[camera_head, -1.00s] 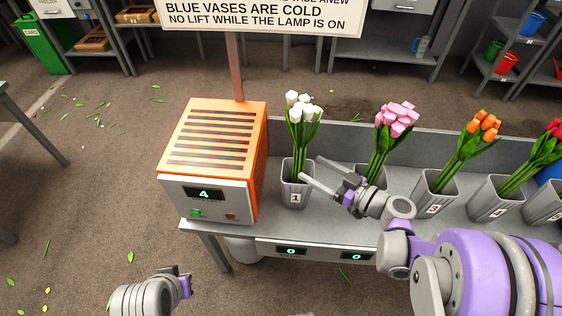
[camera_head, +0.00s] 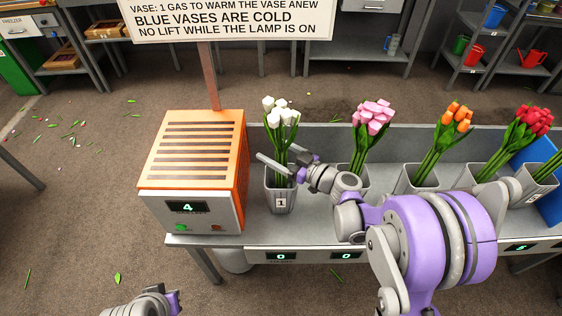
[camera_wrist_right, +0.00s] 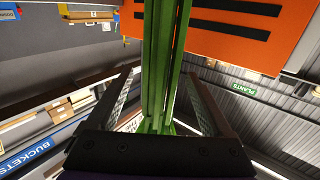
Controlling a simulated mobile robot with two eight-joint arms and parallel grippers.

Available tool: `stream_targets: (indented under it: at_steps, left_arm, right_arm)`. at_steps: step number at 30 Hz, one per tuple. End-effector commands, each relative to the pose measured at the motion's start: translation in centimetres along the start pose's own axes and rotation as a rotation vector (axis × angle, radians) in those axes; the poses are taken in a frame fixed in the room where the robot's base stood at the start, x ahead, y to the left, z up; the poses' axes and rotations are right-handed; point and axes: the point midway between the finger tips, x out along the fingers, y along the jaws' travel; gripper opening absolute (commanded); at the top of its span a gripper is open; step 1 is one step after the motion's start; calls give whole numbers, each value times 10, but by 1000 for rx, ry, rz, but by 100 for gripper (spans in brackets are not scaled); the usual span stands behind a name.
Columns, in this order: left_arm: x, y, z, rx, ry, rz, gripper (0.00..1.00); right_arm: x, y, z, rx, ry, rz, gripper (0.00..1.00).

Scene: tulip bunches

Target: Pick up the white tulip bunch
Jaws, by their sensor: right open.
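The white tulip bunch (camera_head: 282,112) stands upright in a grey vase marked 1 (camera_head: 280,198), beside the orange heater box. My right gripper (camera_head: 277,166) is at the stems, just above the vase rim. In the right wrist view the green stems (camera_wrist_right: 163,70) run between the two open fingers (camera_wrist_right: 163,100); I cannot tell whether a finger touches them. My left gripper (camera_head: 170,300) shows only partly at the bottom edge, and its fingers are not clear.
The orange heater box (camera_head: 195,150) with a display reading 4 stands left of the vase. Pink tulips (camera_head: 373,118), orange tulips (camera_head: 457,113) and red tulips (camera_head: 530,122) stand in vases to the right. A sign (camera_head: 230,20) rises behind the box.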

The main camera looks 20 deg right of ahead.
Motion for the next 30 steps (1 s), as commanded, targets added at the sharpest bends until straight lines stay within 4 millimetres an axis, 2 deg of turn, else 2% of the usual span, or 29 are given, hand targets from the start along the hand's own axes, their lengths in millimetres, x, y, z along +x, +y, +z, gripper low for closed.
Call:
stream_targets:
  at_steps: [2, 8, 22, 30]
  left_arm:
    - [0, 0, 0, 0, 0, 0, 0]
    - [0, 0, 0, 0, 0, 0, 0]
    - [0, 0, 0, 0, 0, 0, 0]
    - [0, 0, 0, 0, 0, 0, 0]
  right_arm:
    - [7, 0, 0, 0, 0, 0, 85]
    - [7, 0, 0, 0, 0, 2, 85]
    - [7, 0, 0, 1, 0, 1, 0]
    - [6, 0, 0, 1, 0, 1, 0]
